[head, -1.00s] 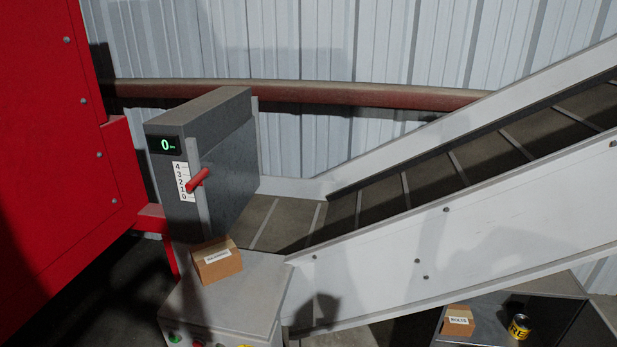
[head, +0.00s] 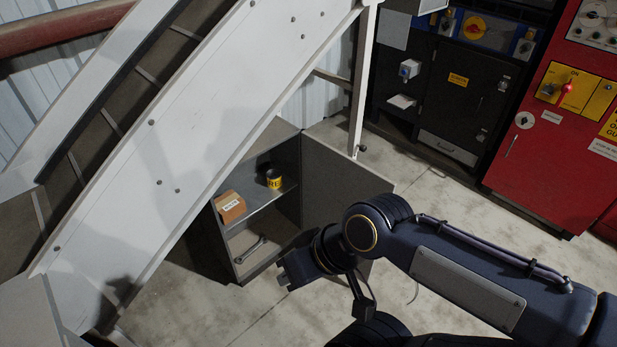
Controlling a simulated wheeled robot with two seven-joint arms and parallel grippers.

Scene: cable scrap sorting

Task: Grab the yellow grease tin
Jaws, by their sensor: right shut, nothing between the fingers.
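The yellow grease tin (head: 273,182), with a dark top and dark lettering, stands upright on the upper shelf of a small grey open cabinet (head: 288,207) under the conveyor. My right gripper (head: 284,279) is in front of the cabinet, lower in the picture than the tin and apart from it. Its fingers are closed and hold nothing. My left gripper is out of view.
A labelled cardboard box (head: 230,207) sits left of the tin on the same shelf. A wrench (head: 250,250) lies on the lower shelf. The cabinet door (head: 340,180) stands open at right. The white conveyor side (head: 190,125) slopes above. Concrete floor (head: 440,215) is clear at right.

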